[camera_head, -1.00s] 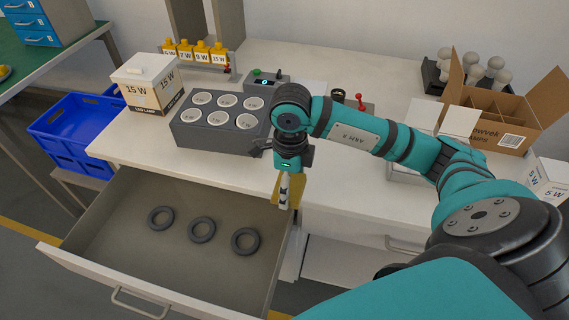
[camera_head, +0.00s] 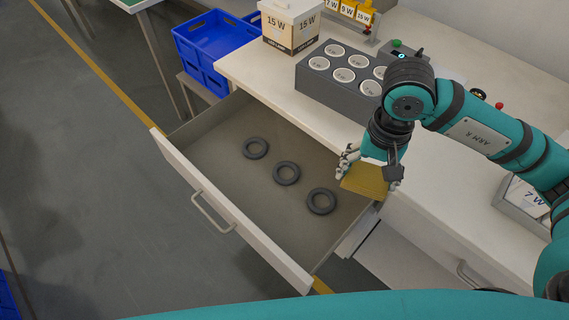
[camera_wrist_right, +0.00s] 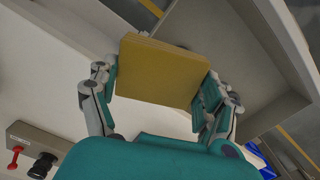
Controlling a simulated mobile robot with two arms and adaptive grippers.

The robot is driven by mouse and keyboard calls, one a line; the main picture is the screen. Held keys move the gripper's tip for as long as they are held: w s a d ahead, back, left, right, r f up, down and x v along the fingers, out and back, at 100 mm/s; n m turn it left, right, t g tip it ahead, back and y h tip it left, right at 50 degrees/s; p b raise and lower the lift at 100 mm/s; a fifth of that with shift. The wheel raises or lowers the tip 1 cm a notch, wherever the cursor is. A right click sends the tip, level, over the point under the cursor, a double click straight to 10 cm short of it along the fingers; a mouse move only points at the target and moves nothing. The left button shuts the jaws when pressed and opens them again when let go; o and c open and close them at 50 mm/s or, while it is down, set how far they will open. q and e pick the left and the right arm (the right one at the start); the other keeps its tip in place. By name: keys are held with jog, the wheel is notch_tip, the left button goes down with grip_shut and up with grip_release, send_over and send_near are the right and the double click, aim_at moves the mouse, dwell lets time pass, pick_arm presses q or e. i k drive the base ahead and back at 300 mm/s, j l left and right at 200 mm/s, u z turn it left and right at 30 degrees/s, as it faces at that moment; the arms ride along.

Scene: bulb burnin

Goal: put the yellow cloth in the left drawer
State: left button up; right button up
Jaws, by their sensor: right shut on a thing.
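The yellow cloth (camera_head: 365,181) is a flat, folded mustard square. My right gripper (camera_head: 370,178) is shut on it, and the cloth also shows between the fingers in the right wrist view (camera_wrist_right: 163,72). The cloth is held at the right end of the open left drawer (camera_head: 225,142), near the bench edge. In the head view it overlaps the drawer's right side wall. I cannot tell its exact height above the drawer. Three dark rings lie on the drawer floor, the nearest one (camera_head: 321,201) left of and below the cloth. My left gripper is not in view.
A grey block with white round sockets (camera_head: 340,84) stands on the bench behind the drawer. A 15 W lamp box (camera_head: 290,28) is left of it, and a blue crate (camera_head: 213,45) stands further left. The drawer floor left of the rings is clear.

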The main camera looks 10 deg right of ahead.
aim_at(215, 152)
jog(key=i+j+u, duration=0.2)
jog(key=j, duration=0.25)
jog(key=i+j+u, duration=0.2)
jog(key=j, duration=0.25)
jog(key=i+j+u, duration=0.2)
jog(key=i+j, duration=0.1)
jog(key=j, duration=0.05)
